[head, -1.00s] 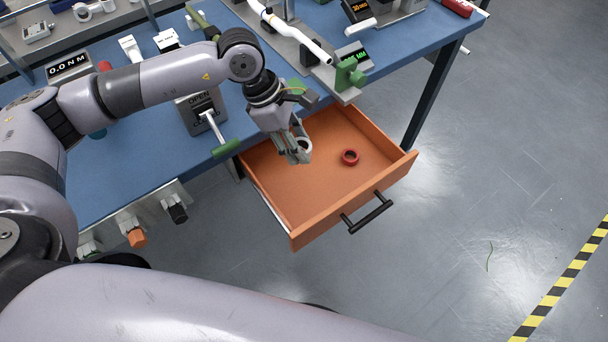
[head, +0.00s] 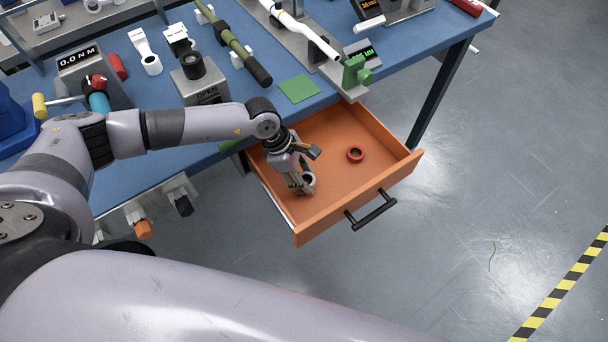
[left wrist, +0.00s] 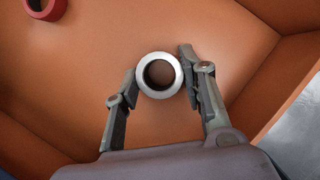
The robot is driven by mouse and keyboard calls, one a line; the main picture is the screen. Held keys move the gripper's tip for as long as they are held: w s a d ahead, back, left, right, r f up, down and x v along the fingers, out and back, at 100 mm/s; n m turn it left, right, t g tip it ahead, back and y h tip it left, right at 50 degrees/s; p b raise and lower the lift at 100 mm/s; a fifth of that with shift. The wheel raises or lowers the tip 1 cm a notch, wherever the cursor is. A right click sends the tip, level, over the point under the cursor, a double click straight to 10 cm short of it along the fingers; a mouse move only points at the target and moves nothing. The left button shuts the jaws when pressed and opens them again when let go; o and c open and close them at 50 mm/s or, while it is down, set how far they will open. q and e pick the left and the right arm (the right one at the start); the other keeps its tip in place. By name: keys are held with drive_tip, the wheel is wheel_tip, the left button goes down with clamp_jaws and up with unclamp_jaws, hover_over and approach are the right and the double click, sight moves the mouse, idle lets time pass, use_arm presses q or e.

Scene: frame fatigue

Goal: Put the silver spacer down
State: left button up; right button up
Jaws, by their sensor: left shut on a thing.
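The silver spacer is a short metal ring. In the left wrist view the silver spacer (left wrist: 160,75) sits between the fingertips of my left gripper (left wrist: 160,82), with both fingers against its sides. In the head view my left gripper (head: 303,184) is down inside the open orange drawer (head: 335,195), shut on the spacer (head: 309,178), near the drawer's left side. I cannot tell whether the spacer touches the drawer floor. A red ring (head: 355,154) lies on the drawer floor to the right; it also shows in the left wrist view (left wrist: 45,8). My right gripper is not in view.
The blue workbench (head: 330,12) is above the drawer, with a green square pad (head: 299,89), a green-handled tool (head: 240,45) and a metal fixture (head: 325,55) on it. The drawer's black handle (head: 371,210) faces the open floor. The drawer's middle and right are mostly clear.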

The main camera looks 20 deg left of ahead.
use_arm(q)
drive_tip(key=shift+f, duration=0.15)
drive_tip(key=o, duration=1.3)
drive_tip(key=v, duration=1.2)
drive_tip(key=shift+d+r, duration=0.1)
drive_tip(key=shift+r, duration=0.15)
